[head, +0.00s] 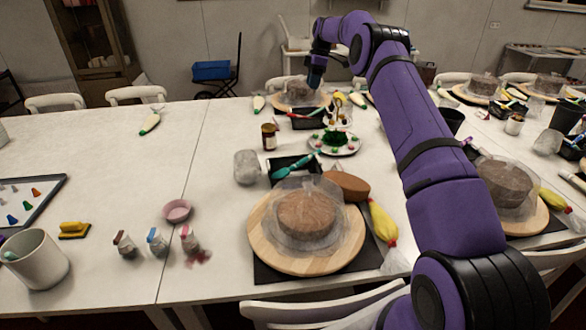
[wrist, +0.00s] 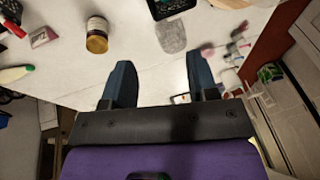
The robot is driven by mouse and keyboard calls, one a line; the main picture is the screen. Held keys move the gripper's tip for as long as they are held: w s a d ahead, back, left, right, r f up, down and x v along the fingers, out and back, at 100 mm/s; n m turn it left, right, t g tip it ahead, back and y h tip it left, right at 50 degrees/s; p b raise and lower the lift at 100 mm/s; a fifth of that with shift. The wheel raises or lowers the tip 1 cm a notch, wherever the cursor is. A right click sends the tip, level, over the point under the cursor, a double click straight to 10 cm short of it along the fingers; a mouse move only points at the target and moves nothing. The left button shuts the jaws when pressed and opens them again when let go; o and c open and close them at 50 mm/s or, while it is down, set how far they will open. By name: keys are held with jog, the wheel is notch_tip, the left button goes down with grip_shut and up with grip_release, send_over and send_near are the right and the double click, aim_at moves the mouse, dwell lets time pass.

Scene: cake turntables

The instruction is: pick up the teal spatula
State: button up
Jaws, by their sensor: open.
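The teal spatula (head: 293,166) lies across a small black tray (head: 273,161) in the middle of the near table, behind the wrapped cake. My gripper (head: 315,80) is raised over the far side of the table in the head view, well beyond the spatula and apart from it. In the wrist view my gripper (wrist: 162,82) shows two dark blue fingers spread wide with nothing between them. A black tray (wrist: 168,8) is cut off at the top edge of the wrist view, and I cannot make out the spatula there.
A wrapped cake on a wooden turntable (head: 262,240) stands in front of the tray. A clear cup (head: 246,167) is left of it, a brown jar (head: 269,136) behind, and a decorated plate (head: 350,147) behind right. The table's left middle is mostly free.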

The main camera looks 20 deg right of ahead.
jog(key=d+f+n+y, duration=0.1)
jog(key=d+f, duration=0.2)
jog(key=f, duration=0.3)
jog(key=d+f+n+g, duration=0.1)
jog(key=d+f, duration=0.1)
jog(key=f, duration=0.5)
jog(key=d+f+n+y, duration=0.1)
jog(key=d+f, duration=0.2)
jog(key=f, duration=0.3)
jog(key=shift+x, duration=5.5)
jog(key=shift+s, duration=0.1)
jog(key=shift+s+a+f, duration=0.1)
grip_shut()
